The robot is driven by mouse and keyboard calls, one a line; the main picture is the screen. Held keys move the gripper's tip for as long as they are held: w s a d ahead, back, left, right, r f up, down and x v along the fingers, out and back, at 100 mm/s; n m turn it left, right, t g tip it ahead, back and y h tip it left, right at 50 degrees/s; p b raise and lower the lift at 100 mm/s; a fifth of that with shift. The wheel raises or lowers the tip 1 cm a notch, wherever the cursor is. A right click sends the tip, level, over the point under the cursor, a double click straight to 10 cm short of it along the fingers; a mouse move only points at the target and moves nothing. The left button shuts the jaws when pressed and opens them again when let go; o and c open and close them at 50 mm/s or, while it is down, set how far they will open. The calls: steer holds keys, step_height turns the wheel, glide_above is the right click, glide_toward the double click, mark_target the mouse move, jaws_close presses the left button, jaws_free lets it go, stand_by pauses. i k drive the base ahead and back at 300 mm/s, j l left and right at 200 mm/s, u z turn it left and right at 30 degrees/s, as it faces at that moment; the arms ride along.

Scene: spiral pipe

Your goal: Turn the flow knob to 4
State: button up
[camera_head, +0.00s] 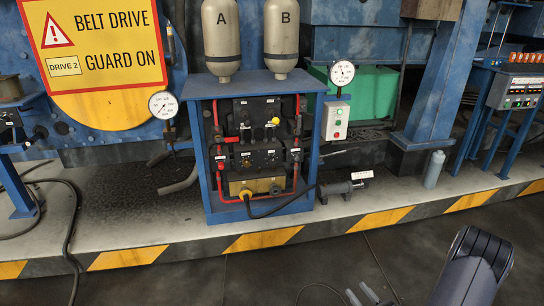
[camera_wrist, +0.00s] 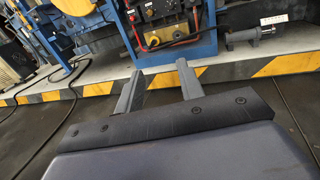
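A blue-framed cabinet (camera_head: 209,205) stands on the raised walkway and holds black control panels with several small knobs, red handles and a yellow knob (camera_head: 275,121). The middle panel (camera_head: 258,158) carries round dials or knobs. The lettering is too small to read, so I cannot tell which is the flow knob or its setting. My gripper (camera_wrist: 157,82) is open and empty, its two fingers well apart. It is low in front of the cabinet and apart from it. The wrist view shows only the cabinet's lower part (camera_wrist: 170,45).
Two grey tanks, A (camera_head: 221,40) and B (camera_head: 281,40), stand on the cabinet. A gauge (camera_head: 342,72) above a button box (camera_head: 336,120) is at its right. A grey cylinder (camera_head: 343,187) and hose lie beside it. The walkway has a yellow-black striped edge (camera_head: 262,240); the floor before it looks mostly clear.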

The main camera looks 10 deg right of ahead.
mark_target(271, 160)
steer(key=i+j+z, duration=0.2)
steer(key=i+j, duration=0.55)
steer(key=i, duration=0.35)
steer(key=i+j+z, duration=0.25)
steer(key=i+j, duration=0.65)
steer(key=i, duration=0.2)
